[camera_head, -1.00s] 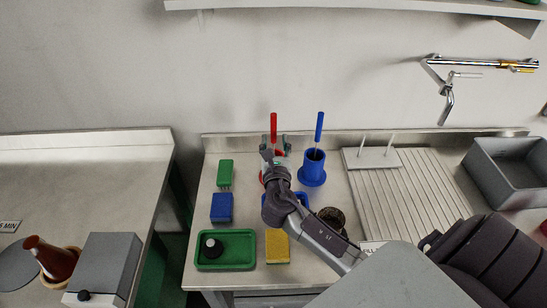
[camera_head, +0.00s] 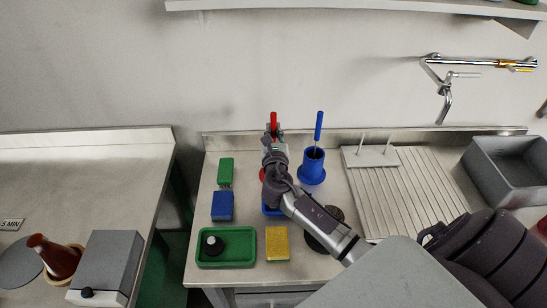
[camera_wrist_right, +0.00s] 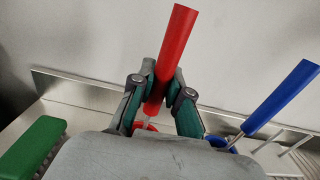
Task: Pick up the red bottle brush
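The red bottle brush (camera_head: 274,121) stands upright near the back edge of the counter, its red handle pointing up. My right gripper (camera_head: 274,137) is at the handle. In the right wrist view its two fingers (camera_wrist_right: 164,76) lie close against both sides of the red handle and appear shut on it. A red holder (camera_wrist_right: 145,127) shows partly below, mostly hidden by my gripper. My left gripper is not in view.
A blue brush (camera_head: 319,127) stands in a blue holder (camera_head: 312,170) close to the right. A green tray (camera_head: 226,262) and yellow sponge (camera_head: 277,244) lie in front. A drying rack (camera_head: 405,195) is right.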

